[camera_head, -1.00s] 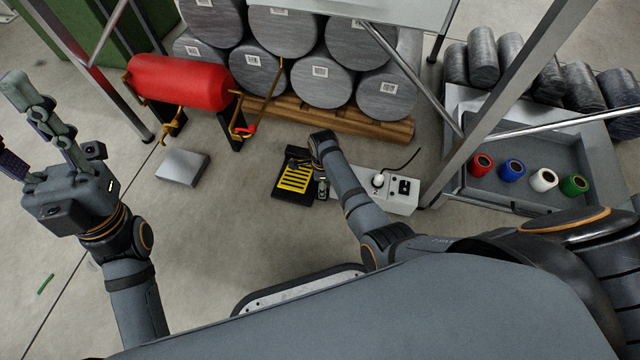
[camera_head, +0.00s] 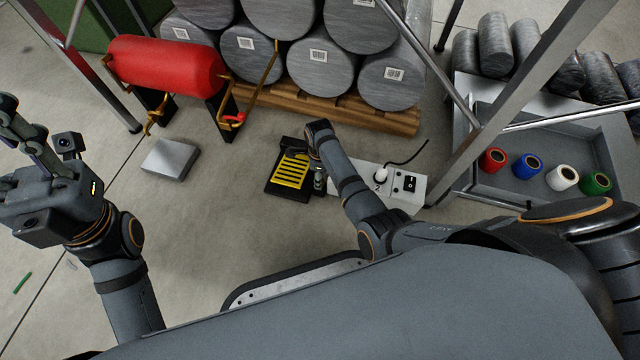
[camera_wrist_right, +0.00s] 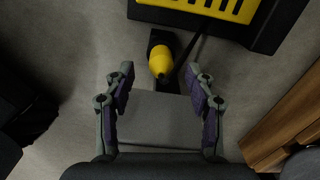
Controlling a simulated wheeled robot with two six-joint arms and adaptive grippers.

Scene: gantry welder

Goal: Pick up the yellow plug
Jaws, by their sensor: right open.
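The yellow plug (camera_wrist_right: 160,63) shows in the right wrist view, with a rounded yellow body on a dark base, near the edge of a black and yellow unit (camera_wrist_right: 215,12). My right gripper (camera_wrist_right: 160,75) is open, its two fingertips apart on either side of the near end of the plug, not visibly touching it. In the head view my right arm reaches down beside the black and yellow unit (camera_head: 290,170), and the plug cannot be made out clearly. My left gripper (camera_head: 15,130) is at the left edge, partly cut off, its fingers apart and empty.
A white box (camera_head: 407,187) with a switch stands right of my right arm. A wooden pallet (camera_head: 380,117) with grey drums lies behind. A red cylinder (camera_head: 165,66) and a grey block (camera_head: 170,158) are at the left. A tray (camera_head: 500,190) with coloured spools is at the right.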

